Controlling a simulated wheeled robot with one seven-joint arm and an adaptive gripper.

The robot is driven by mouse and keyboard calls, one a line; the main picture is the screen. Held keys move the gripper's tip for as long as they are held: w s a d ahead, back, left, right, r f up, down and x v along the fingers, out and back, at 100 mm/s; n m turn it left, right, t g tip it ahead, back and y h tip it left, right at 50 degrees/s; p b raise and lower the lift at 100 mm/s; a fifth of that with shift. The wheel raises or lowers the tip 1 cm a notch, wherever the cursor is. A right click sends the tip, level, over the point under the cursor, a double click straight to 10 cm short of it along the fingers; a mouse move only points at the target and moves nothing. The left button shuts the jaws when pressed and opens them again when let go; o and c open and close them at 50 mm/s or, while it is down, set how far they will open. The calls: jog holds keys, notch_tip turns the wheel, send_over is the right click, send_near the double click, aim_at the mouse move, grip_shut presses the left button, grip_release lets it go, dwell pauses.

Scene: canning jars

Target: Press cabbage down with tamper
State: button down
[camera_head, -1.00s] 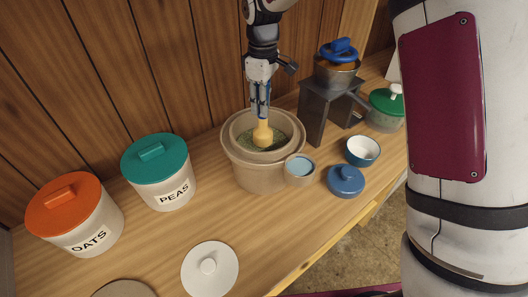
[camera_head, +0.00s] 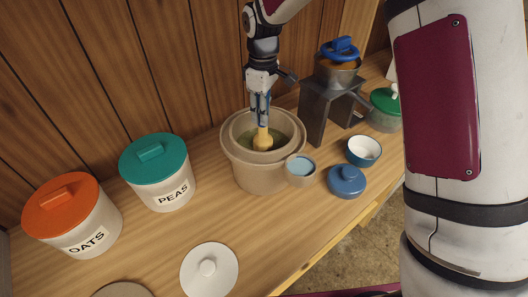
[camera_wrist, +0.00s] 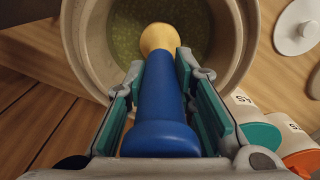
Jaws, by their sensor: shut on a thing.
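The tamper has a blue handle (camera_wrist: 163,100) and a yellow head (camera_head: 263,139). My gripper (camera_head: 261,108) is shut on the handle and holds the tamper upright, head down, inside the beige crock (camera_head: 262,178). In the wrist view the handle lies between my two fingers, and the yellow head (camera_wrist: 158,38) reaches into the crock. Green shredded cabbage (camera_wrist: 122,32) covers the crock's inside around the head. The underside of the head is hidden, so how deep it presses is unclear.
A small cup with blue contents (camera_head: 300,170) stands against the crock's front right. A blue lid (camera_head: 346,181), a white-and-blue bowl (camera_head: 363,151) and a dark stand (camera_head: 330,108) are to the right. PEAS (camera_head: 158,172) and OATS (camera_head: 72,216) canisters stand left. A white lid (camera_head: 209,269) lies in front.

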jog(key=shift+f, duration=0.3)
jog(key=shift+r, duration=1.85)
jog(key=shift+r+p, duration=0.75)
jog(key=shift+r, duration=4.75)
